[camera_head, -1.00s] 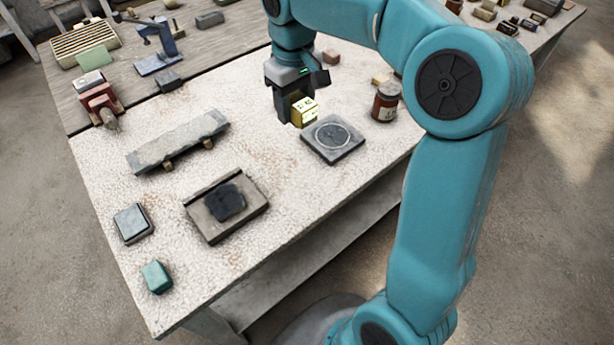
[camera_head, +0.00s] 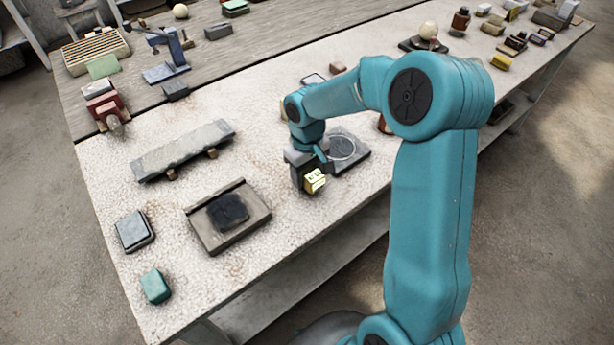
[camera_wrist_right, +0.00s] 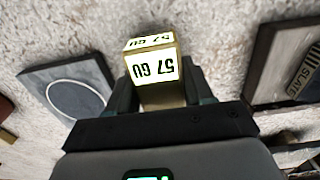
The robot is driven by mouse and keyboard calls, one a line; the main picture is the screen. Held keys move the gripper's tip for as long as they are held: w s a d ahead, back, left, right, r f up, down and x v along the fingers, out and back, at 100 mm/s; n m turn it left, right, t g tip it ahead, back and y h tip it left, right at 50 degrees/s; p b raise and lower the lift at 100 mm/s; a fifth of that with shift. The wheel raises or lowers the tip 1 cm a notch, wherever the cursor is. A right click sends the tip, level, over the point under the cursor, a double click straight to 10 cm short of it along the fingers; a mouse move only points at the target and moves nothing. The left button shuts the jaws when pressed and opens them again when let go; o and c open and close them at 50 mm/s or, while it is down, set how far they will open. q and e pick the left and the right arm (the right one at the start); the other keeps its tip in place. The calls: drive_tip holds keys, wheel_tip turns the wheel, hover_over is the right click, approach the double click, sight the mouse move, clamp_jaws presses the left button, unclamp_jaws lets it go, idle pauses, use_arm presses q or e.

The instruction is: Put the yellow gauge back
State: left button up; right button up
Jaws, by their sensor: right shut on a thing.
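The yellow gauge (camera_head: 315,181) is a small block with pale marked faces. It also shows in the right wrist view (camera_wrist_right: 152,70), where its faces read "57 GU". My right gripper (camera_head: 308,183) is shut on it, near the table's front edge. In the head view it is between the grey plate with a ring (camera_head: 352,153) and the tray with a dark pad (camera_head: 258,212). I cannot tell whether the gauge touches the table. My left gripper is not in view.
A grey slab on small supports (camera_head: 182,150) lies left of centre. A green block (camera_head: 155,286) and a grey square block (camera_head: 134,231) sit at the front left. A red vice-like device (camera_head: 105,104) stands behind. Several small items crowd the far right end. Speckled tabletop between is free.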

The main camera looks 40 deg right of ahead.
drive_tip(key=shift+w+f, duration=0.1)
drive_tip(key=shift+f, duration=0.85)
drive_tip(key=shift+f, duration=0.2)
drive_tip(key=o, duration=0.9)
drive_tip(key=shift+o, duration=0.2)
drive_tip(key=shift+r, duration=0.15)
